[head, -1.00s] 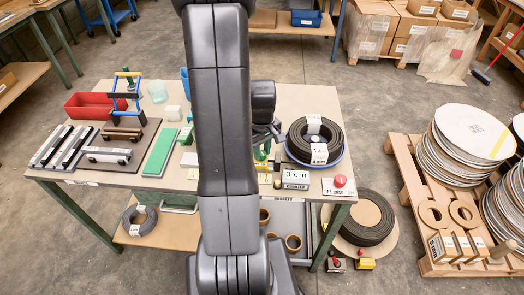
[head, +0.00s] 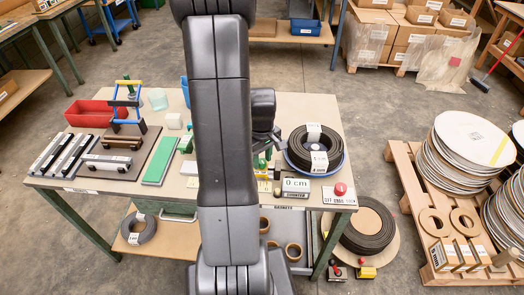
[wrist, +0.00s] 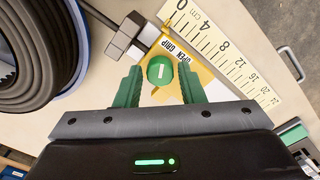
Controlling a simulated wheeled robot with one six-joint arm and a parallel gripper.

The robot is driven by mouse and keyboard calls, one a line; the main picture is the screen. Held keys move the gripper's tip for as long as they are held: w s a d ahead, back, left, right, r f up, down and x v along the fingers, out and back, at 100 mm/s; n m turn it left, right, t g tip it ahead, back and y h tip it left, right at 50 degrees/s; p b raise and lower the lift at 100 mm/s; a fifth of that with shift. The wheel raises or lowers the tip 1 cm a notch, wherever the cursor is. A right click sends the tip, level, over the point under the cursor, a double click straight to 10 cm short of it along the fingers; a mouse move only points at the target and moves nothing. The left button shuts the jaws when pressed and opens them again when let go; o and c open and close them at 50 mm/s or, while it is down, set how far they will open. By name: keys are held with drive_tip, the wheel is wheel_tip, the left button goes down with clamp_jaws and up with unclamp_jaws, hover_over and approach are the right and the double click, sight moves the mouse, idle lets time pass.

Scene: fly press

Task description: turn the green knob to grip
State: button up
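The green knob (wrist: 160,70) sits on a yellow plate (wrist: 190,73) lettered OPEN and GRIP. It is round, with a short white mark on its face. My gripper (wrist: 160,76) is open in the wrist view, with one green finger on each side of the knob. A gap shows between the knob and each finger. How deep the fingers reach beside it I cannot tell. A grey metal clamp piece (wrist: 126,35) lies just beyond the knob to the left. In the head view my arm hides the knob and most of the gripper.
A black strip coil (head: 315,150) stands close by on the table, also filling the wrist view's upper left (wrist: 35,50). The counter (head: 296,186) reads 0 cm. A red button (head: 340,189) is at the table's right corner.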

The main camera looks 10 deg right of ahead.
sight(262, 161)
wheel_tip(262, 161, up, 14)
drive_tip(key=shift+f, duration=0.15)
idle(0.3)
idle(0.4)
wheel_tip(262, 161, down, 14)
drive_tip(key=shift+r, duration=0.1)
idle(0.4)
drive_tip(key=shift+r, duration=0.1)
